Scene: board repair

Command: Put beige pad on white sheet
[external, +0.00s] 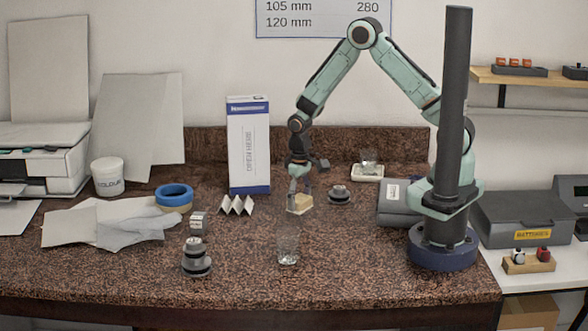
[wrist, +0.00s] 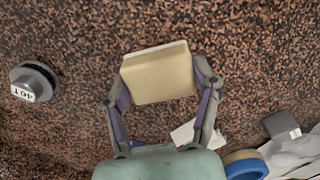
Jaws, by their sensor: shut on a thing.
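The beige pad (external: 300,205) is a small block at the middle of the counter in the external view. In the wrist view the pad (wrist: 158,76) sits between my two fingers, with a paler layer along its far edge. My gripper (external: 299,190) points down and is shut on the pad's two sides; it also shows in the wrist view (wrist: 160,88). I cannot tell how far the pad is above the counter. White sheets (external: 68,227) lie crumpled and overlapping at the left of the counter, partly showing at lower right in the wrist view (wrist: 292,155).
A blue tape roll (external: 174,195) lies beside the sheets, with a beige one under it. A folded white card (external: 237,205), a small grey block (external: 198,220), stacked grey weights (external: 196,258) and a clear glass (external: 288,250) stand around. A tall box (external: 248,146) stands behind.

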